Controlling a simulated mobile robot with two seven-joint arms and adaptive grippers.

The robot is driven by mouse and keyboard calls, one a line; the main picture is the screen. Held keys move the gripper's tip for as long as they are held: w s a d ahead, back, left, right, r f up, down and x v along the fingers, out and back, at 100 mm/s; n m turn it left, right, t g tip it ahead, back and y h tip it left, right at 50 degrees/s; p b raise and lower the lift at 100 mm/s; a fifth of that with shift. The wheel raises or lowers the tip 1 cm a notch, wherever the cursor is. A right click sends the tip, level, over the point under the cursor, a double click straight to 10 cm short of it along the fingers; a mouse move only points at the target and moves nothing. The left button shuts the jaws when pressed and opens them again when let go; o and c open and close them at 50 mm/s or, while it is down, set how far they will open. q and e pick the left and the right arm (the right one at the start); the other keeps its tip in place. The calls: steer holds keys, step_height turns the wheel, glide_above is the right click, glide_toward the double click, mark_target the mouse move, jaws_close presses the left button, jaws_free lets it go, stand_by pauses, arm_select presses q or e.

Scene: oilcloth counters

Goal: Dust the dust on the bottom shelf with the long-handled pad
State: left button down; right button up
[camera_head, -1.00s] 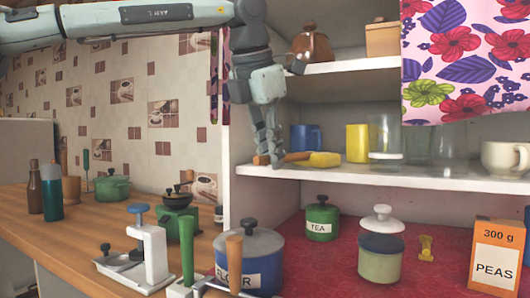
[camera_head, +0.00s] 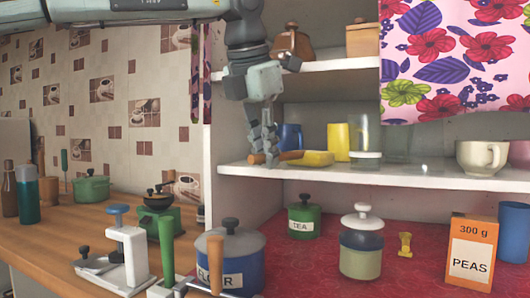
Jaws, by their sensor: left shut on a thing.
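My left gripper (camera_head: 266,150) comes down from above in front of the lower white shelf (camera_head: 400,177). It is shut on the wooden handle of the long-handled pad, and the handle's end pokes out to the left of the fingers. The yellow pad (camera_head: 315,159) points right, low over the shelf near its front left part. I cannot tell whether it touches the board. I cannot make out any dust on the shelf. My right gripper is not in view.
On the shelf stand a blue mug (camera_head: 290,137), a yellow cup (camera_head: 338,141), clear glasses (camera_head: 361,140) and a cream cup (camera_head: 482,157). Flowered cloth (camera_head: 450,60) hangs at upper right. Below, jars and a PEAS box (camera_head: 471,253) stand on red oilcloth.

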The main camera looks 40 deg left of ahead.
arm_select(q)
steer(key=shift+r, duration=0.6)
steer(key=s+d+b, duration=0.3)
steer(key=s+d, duration=0.1)
steer(key=s, duration=0.9)
steer(key=shift+s, duration=0.2)
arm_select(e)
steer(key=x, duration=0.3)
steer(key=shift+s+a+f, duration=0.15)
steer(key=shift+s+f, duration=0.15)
arm_select(q)
steer(key=shift+d, duration=0.1)
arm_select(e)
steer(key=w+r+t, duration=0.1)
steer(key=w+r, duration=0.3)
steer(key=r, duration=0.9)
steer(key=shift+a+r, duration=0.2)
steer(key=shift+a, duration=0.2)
